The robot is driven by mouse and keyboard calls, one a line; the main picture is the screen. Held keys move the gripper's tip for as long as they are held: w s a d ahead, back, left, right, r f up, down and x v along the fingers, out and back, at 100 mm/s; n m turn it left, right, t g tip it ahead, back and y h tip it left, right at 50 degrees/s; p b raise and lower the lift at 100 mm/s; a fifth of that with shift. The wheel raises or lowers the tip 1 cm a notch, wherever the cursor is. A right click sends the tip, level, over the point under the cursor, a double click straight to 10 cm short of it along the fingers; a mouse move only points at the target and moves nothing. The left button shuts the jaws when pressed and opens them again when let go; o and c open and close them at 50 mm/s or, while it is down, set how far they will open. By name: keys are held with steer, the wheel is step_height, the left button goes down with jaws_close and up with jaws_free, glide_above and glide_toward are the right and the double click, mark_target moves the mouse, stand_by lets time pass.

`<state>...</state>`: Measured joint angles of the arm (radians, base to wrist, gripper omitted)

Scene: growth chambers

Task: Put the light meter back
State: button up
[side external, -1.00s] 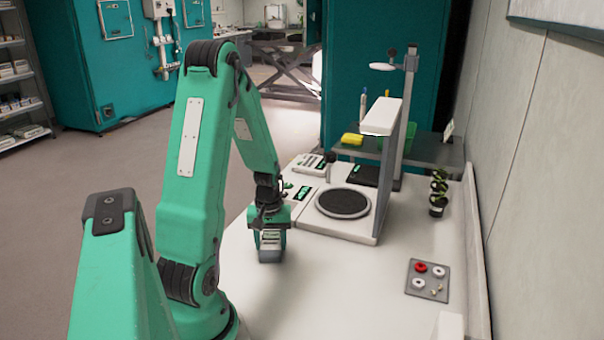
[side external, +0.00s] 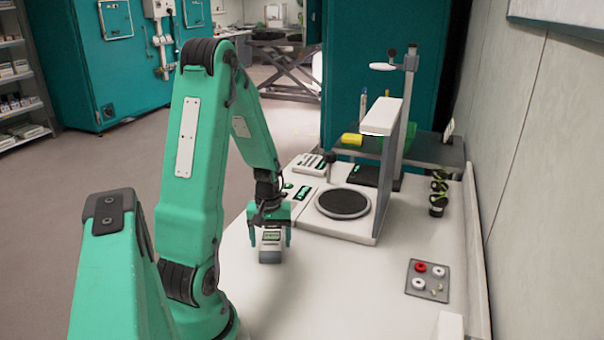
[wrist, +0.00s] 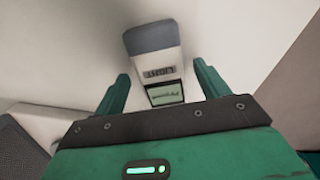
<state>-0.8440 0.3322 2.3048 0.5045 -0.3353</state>
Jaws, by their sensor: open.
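The light meter (side external: 270,247) is a small pale grey block with a darker grey end, a small screen and a label. It is at the white bench top, left of the round dark plate. In the wrist view the light meter (wrist: 153,48) shows its grey end farthest from my gripper. My gripper (side external: 270,237) is open, with one finger on each side of the meter. In the wrist view my gripper (wrist: 160,72) shows a gap between each green finger and the meter. The meter's underside is hidden.
A white stand with a round dark plate (side external: 343,203) and upright panel is close on the right. Other instruments (side external: 307,163) sit behind. A grey tray (side external: 428,280) with red and white rings lies at right, near small potted plants (side external: 438,204). The front bench is clear.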

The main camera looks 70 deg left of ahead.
mark_target(271, 244)
step_height(271, 244, up, 11)
stand_by(0.6)
stand_by(0.5)
steer(key=d+r+m+t, duration=0.2)
steer(key=d+r+m, duration=0.4)
steer(key=d, duration=0.6)
steer(key=d+r+m+t, duration=0.3)
steer(key=d+r+m, duration=0.3)
steer(key=d, duration=0.6)
steer(key=shift+w+d+m+t, duration=0.25)
steer(key=shift+w+m+t, duration=0.05)
steer(key=shift+m, duration=0.5)
